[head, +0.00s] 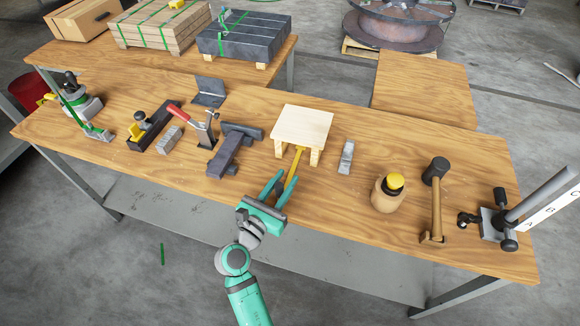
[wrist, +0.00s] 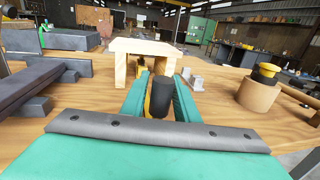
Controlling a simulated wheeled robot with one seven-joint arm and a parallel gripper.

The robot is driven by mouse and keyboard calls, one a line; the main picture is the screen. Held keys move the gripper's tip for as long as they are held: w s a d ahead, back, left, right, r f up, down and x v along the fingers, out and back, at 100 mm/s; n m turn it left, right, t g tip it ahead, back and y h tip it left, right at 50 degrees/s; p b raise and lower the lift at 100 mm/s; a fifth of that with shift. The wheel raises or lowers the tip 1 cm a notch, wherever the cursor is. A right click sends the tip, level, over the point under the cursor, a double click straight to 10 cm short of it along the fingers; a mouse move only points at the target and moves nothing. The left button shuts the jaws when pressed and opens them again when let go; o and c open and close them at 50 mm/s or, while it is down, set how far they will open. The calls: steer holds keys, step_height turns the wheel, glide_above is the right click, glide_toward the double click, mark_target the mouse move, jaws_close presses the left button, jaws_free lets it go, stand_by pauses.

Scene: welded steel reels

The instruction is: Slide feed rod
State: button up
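A yellow rod (head: 296,164) runs out from beneath a small pale wooden stool-like block (head: 303,124) toward my gripper. In the wrist view the rod's dark near end (wrist: 160,100) lies between the two green fingers. My gripper (head: 281,184) is in front of the block, low over the table's front part. Its fingers stand apart, one on each side of the rod's near end; firm contact cannot be made out. The block also shows in the wrist view (wrist: 146,47), with the rod passing between its legs. The rod's far end is hidden under the block.
A grey metal piece (head: 346,157) stands right of the block, then a wooden jar with a yellow knob (head: 388,191) and a mallet (head: 436,195). A dark steel part (head: 233,150) lies to the left. The table front (head: 330,215) is clear.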

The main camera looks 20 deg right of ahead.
mark_target(277, 194)
steer(key=shift+v, duration=3.05)
